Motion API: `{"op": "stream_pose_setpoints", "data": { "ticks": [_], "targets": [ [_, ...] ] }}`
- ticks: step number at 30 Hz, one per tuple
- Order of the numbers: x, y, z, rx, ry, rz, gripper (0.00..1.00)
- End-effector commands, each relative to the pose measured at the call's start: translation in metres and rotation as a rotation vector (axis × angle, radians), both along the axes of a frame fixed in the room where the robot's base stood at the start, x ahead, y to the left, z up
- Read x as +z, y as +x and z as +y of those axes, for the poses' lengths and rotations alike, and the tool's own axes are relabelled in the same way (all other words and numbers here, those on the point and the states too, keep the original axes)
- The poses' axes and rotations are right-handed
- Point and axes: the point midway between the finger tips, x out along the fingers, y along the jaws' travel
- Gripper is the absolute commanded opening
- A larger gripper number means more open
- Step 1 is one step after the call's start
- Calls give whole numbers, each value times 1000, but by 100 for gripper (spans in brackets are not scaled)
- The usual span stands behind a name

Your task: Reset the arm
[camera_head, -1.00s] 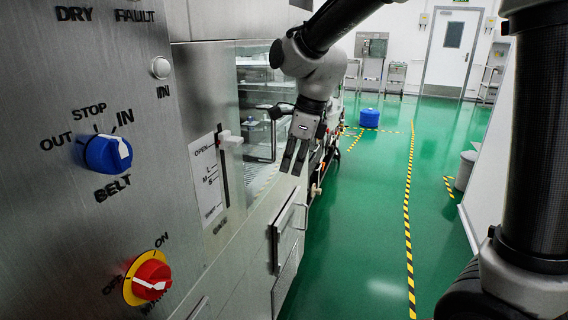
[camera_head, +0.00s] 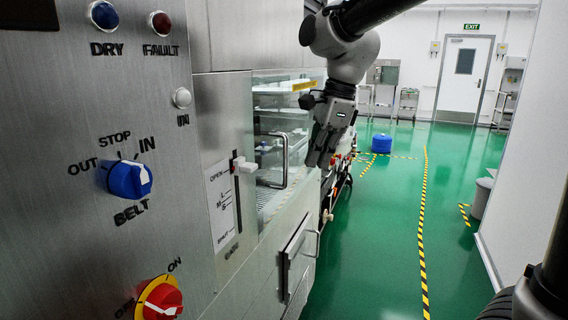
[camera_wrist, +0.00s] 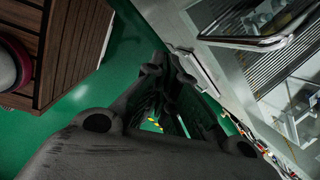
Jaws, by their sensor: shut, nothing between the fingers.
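My gripper (camera_head: 322,158) hangs from my arm in front of the washer's glass side, fingers pointing down. Its fingers are together with nothing between them. In the wrist view my gripper (camera_wrist: 160,100) points down over the green floor. The washer (camera_head: 140,60) is a steel machine along the left. It carries a blue belt knob (camera_head: 128,180), a red and yellow rotary switch (camera_head: 160,300) and a white slider (camera_head: 243,166) at the top of its scale. The glass door handle (camera_head: 284,160) is left of my gripper.
A hatch with a handle (camera_head: 300,255) is low on the washer's side. A blue drum (camera_head: 381,143) stands on the green floor (camera_head: 385,230), beside yellow-black tape. A white wall (camera_head: 525,190) closes the right. A wooden slatted surface (camera_wrist: 75,45) is at the wrist view's left.

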Motion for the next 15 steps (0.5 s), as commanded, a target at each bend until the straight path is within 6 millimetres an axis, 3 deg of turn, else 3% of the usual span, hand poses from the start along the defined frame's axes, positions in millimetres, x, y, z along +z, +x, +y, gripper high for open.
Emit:
{"op": "stream_pose_setpoints", "data": {
  "ticks": [5, 8, 15],
  "targets": [
    [-26, -22, -26, 578, -88, -107, 0],
    [-31, -40, -57, 888, -138, -179, 0],
    [-41, -108, -160, 1474, -295, -332, 0]
  ]
}}
